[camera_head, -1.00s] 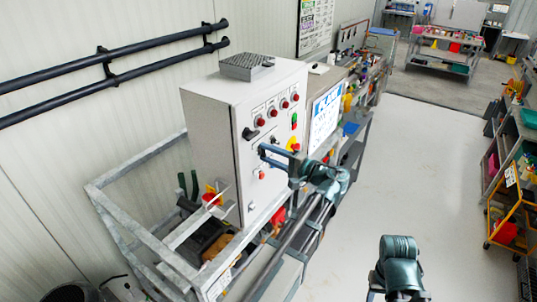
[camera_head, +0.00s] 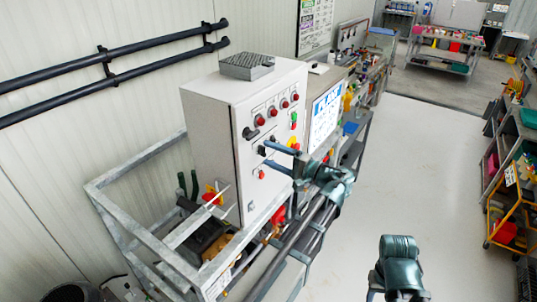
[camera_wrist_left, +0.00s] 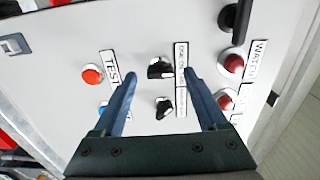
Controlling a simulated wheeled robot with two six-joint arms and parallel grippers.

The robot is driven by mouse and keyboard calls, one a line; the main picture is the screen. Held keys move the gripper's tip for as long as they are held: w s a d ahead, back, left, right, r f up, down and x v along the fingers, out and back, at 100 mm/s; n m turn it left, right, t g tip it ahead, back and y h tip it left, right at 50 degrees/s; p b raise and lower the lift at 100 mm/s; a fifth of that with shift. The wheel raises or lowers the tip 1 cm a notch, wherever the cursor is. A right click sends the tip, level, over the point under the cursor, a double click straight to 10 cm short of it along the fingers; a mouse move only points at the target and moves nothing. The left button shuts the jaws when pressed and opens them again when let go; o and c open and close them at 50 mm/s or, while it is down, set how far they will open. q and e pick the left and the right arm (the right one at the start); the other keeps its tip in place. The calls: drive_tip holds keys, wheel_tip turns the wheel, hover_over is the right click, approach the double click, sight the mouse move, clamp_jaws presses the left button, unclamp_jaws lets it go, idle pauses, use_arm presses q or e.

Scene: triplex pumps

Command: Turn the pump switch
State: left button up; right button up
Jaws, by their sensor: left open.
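The grey control cabinet (camera_head: 220,135) stands against the wall, and its front panel carries knobs and buttons. In the left wrist view, two black rotary switches (camera_wrist_left: 165,107) sit one above the other on the panel, with a label beside them. The upper black switch (camera_wrist_left: 160,66) appears between my left fingertips. My left gripper (camera_head: 266,153) is open in front of the panel with nothing held; its fingers point at the panel. It also shows in the left wrist view (camera_wrist_left: 160,76). I cannot tell whether it touches the switch. My right arm shows at lower right, its gripper unseen.
Red buttons (camera_wrist_left: 232,64), an orange-red button (camera_wrist_left: 92,74) labelled TEST and a black handle (camera_wrist_left: 235,18) surround the switches. A metal frame (camera_head: 108,205) stands below the cabinet. Workbenches line the wall behind. The floor (camera_head: 410,170) to the right is clear.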

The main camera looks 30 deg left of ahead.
use_arm(q)
drive_tip(key=s+d, duration=0.1)
drive_tip(key=d, duration=1.1)
drive_tip(key=shift+d, duration=0.2)
drive_tip(key=s+a+f+g+h, duration=0.1)
drive_tip(key=s+f+h, duration=0.4)
drive_tip(key=f, duration=0.4)
drive_tip(key=s+f+h, duration=0.2)
drive_tip(key=f+h, duration=0.5)
drive_tip(key=f, duration=0.3)
drive_tip(key=s+d+f+m+h+b, duration=0.1)
drive_tip(key=s+d+f+h+b, duration=0.1)
drive_tip(key=s+d+f+b, duration=0.2)
drive_tip(key=s+d+f+m+h+b, duration=0.2)
drive_tip(key=s+d+f+b, duration=0.2)
drive_tip(key=d+f+b, duration=0.5)
drive_tip(key=d+f, duration=0.3)
drive_tip(key=d, duration=0.2)
drive_tip(key=shift+s+h, duration=0.2)
drive_tip(key=shift+h, duration=0.2)
